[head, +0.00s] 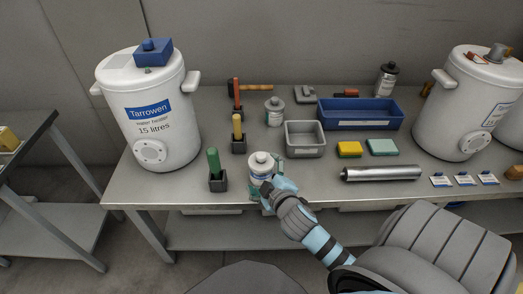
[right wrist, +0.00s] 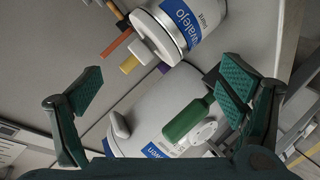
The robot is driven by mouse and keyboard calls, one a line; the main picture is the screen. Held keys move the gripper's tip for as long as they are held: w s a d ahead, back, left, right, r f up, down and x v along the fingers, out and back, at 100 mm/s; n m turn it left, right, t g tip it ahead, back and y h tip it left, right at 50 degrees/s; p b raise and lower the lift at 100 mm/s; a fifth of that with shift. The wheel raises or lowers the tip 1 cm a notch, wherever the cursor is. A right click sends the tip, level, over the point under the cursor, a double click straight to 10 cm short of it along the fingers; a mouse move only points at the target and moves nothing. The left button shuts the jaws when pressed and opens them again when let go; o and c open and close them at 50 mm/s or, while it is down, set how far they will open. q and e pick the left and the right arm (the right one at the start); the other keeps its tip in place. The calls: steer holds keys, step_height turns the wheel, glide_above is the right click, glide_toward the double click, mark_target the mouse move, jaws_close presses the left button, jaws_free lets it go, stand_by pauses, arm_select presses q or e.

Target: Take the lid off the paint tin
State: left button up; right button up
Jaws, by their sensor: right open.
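The paint tin (head: 260,178) is a small white can with a blue label, upright at the front edge of the bench. Its pale lid (head: 261,157) is on top. My right gripper (head: 267,180) is at the tin's front right in the head view. It is open, with nothing between its fingers (right wrist: 165,82); whether it touches the tin is unclear. My left gripper is out of view.
A green handle (head: 214,162) in a black holder stands left of the tin. A water heater (head: 172,90) stands further left. A metal cylinder (head: 380,173) lies right; bench between is clear.

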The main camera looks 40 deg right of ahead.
steer(key=w+a+r+n+t+y, duration=0.1)
steer(key=w+r+n+t+y, duration=0.2)
steer(key=r, duration=0.4)
steer(key=w+a+r+n+t, duration=0.1)
steer(key=w+r+n+t, duration=0.3)
steer(key=w+r+n, duration=0.15)
steer(key=w+a+r+n+t+y, duration=0.15)
steer(key=a+r+n+y, duration=0.25)
steer(key=r+n+y, duration=0.4)
steer(key=n+g+h+b, duration=0.1)
steer(key=n+g+h, duration=0.2)
steer(key=n+g, duration=1.85)
glide_toward(262, 155)
steer(key=a+f+t+b, duration=0.1)
steer(key=f, duration=0.2)
steer(key=a+f+n+b, duration=0.1)
steer(key=f, duration=0.2)
steer(key=a+f+n+t+b, duration=0.1)
steer(key=f, duration=0.3)
steer(key=shift+a+t, duration=0.2)
steer(key=shift+t, duration=0.1)
steer(key=c, duration=0.9)
